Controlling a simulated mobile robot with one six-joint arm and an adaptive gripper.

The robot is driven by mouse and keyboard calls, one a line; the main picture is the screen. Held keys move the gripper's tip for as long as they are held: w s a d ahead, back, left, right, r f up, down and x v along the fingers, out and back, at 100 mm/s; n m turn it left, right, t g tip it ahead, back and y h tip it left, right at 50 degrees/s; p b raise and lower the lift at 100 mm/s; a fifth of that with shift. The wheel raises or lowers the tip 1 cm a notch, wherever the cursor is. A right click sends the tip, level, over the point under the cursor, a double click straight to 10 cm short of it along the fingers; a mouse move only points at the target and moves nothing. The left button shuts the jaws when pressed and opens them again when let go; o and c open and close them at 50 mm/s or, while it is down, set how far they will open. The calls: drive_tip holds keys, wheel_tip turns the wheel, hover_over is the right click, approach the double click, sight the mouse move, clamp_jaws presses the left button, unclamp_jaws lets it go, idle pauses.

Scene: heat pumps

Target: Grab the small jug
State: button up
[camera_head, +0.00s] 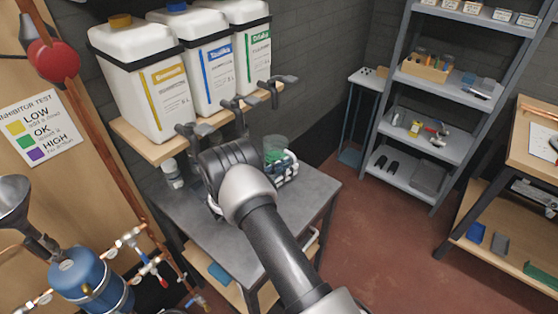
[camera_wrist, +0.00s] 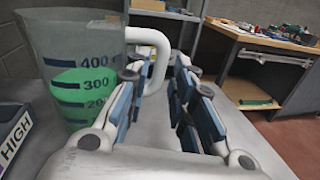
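The small jug (camera_wrist: 72,70) is a clear, tapered measuring jug with blue graduation marks and green liquid in its lower part. It stands upright at the left of the wrist view. Its white handle (camera_wrist: 161,50) reaches right toward the space between my fingertips. My gripper (camera_wrist: 162,80) is open, with a gap between its blue-padded fingers. I cannot tell whether a finger touches the handle. In the head view the jug (camera_head: 275,146) stands on the grey table, partly hidden behind my gripper (camera_head: 289,168).
The grey table (camera_head: 222,238) also holds a small white-capped bottle (camera_head: 172,173) at left. A box marked HIGH (camera_wrist: 14,140) sits close to the jug. A wooden shelf (camera_head: 150,146) with large white canisters (camera_head: 145,80) and taps overhangs the table's back.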

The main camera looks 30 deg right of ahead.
drive_tip(key=shift+d, duration=0.4)
clamp_jaws()
drive_tip(key=shift+r, duration=0.1)
